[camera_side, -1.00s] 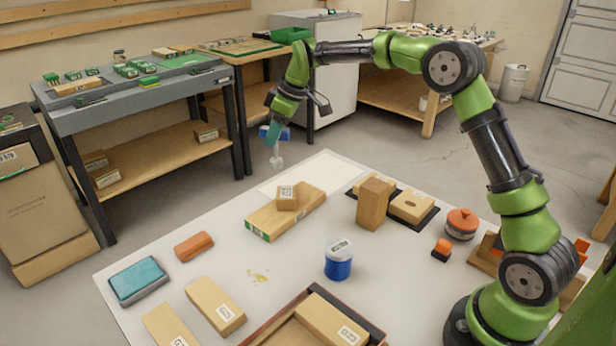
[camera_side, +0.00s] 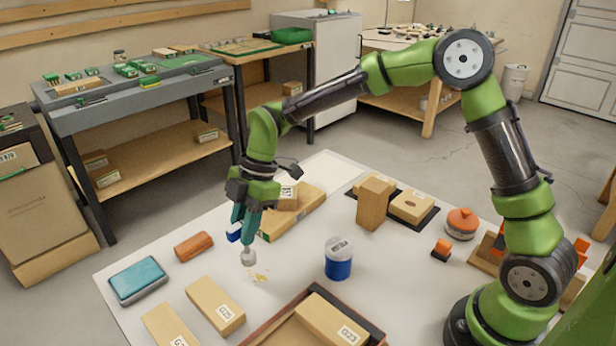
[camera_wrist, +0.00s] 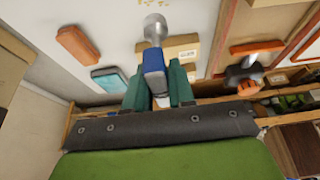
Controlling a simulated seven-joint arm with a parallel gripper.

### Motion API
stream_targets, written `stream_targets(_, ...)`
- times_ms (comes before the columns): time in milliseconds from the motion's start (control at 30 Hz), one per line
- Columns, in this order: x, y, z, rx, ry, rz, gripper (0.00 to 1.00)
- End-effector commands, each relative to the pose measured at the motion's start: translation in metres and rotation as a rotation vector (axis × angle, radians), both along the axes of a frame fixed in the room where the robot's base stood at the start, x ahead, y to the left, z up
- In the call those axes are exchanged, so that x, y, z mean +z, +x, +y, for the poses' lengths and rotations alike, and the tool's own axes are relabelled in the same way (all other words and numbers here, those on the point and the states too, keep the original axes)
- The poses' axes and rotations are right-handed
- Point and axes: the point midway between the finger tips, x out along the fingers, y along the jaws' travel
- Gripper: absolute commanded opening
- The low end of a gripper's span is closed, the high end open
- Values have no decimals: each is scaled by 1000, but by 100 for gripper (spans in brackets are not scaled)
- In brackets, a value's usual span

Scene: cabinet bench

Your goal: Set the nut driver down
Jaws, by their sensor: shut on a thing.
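My gripper (camera_side: 244,218) is shut on the nut driver (camera_side: 248,255), whose grey-white end points down just above the white table top (camera_side: 200,257). In the wrist view the nut driver (camera_wrist: 154,60) shows a blue handle between my teal fingers (camera_wrist: 160,88) and a round silver-white end. A yellowish spot (camera_side: 262,274) lies on the table right beside that end. I cannot tell whether the end touches the table.
A wooden block (camera_side: 310,208) lies behind my gripper. An orange block (camera_side: 194,246) and a teal-topped case (camera_side: 138,280) are to the left. A blue-and-white can (camera_side: 338,259) stands to the right. A wooden-rimmed tray (camera_side: 262,330) is in front.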

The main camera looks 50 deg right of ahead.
Motion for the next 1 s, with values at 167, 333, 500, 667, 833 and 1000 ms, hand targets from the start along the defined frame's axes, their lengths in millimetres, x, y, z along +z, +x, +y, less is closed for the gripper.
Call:
stream_targets(167, -18, 0, 1, -2, 1, 1, 0)
stream_targets(333, -43, 0, 1, 0, 1, 2, 0)
stream_targets(500, -52, 0, 1, -2, 1, -1, 0)
stream_targets(667, -52, 1, 0, -2, 1, -2, 0)
stream_targets(833, -56, 0, 0, -2, 1, 0, 25)
stream_targets(1000, -55, 0, 0, -3, 0, -1, 49)
